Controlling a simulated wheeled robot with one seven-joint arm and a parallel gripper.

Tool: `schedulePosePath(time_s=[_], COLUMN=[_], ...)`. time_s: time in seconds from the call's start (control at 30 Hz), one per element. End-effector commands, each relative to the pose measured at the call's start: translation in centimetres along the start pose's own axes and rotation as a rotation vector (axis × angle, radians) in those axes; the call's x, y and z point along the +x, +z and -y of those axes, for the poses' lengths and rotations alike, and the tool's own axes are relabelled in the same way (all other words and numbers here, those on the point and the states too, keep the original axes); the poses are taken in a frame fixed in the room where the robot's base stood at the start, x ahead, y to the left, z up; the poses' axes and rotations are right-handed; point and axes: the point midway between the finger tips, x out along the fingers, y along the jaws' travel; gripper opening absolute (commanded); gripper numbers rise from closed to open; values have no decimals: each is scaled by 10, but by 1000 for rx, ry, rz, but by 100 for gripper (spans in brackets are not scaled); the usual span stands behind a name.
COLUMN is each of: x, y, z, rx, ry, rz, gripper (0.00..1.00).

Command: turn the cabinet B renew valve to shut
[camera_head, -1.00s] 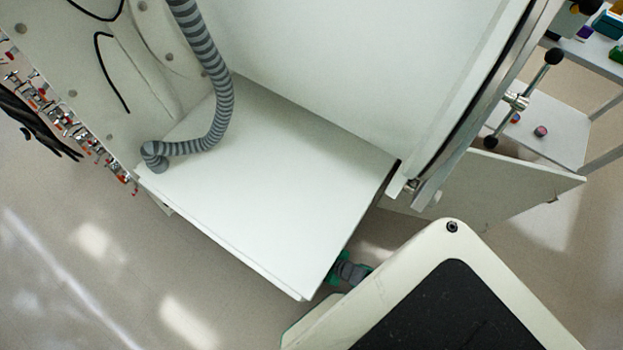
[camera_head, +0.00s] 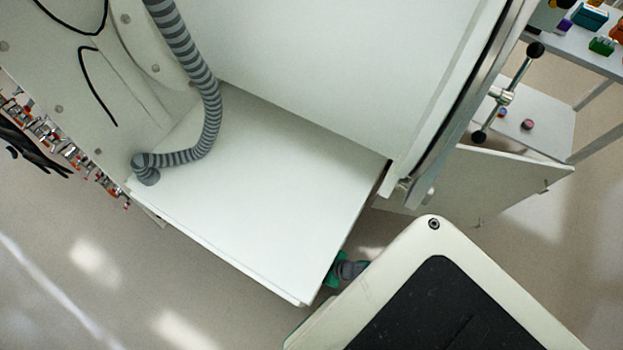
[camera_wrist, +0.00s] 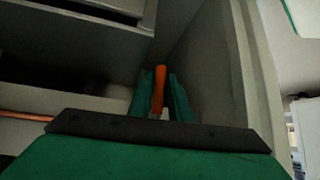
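In the wrist view my gripper (camera_wrist: 160,98) points into a narrow, dim space beside a pale wall. Its two green fingers stand apart, one on each side of an upright orange bar (camera_wrist: 160,80). The bar looks like a valve handle, but its mount is hidden and no label can be read. I cannot tell whether the fingers press on the bar or only stand around it. In the head view I cannot make out the valve or the gripper's fingertips; a white cabinet shelf (camera_head: 260,190) fills the middle.
A grey ribbed hose (camera_head: 205,100) hangs onto the shelf. A row of small fittings (camera_head: 60,145) lines the panel at left. A clamp bar (camera_head: 508,92) stands at right, near a side table (camera_head: 540,120). An orange pipe (camera_wrist: 25,116) runs at left in the wrist view. Open floor lies lower left.

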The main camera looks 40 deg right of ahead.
Motion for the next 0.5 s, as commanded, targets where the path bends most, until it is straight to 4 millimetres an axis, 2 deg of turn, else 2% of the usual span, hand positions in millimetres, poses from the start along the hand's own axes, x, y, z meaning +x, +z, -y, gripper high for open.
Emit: schedulePosePath(time_s=[0.33,0.5], x=[0,-13], y=[0,1], z=[0,-1], rx=[-2,-2], ry=[0,1], rz=[0,1], gripper=[30,30])
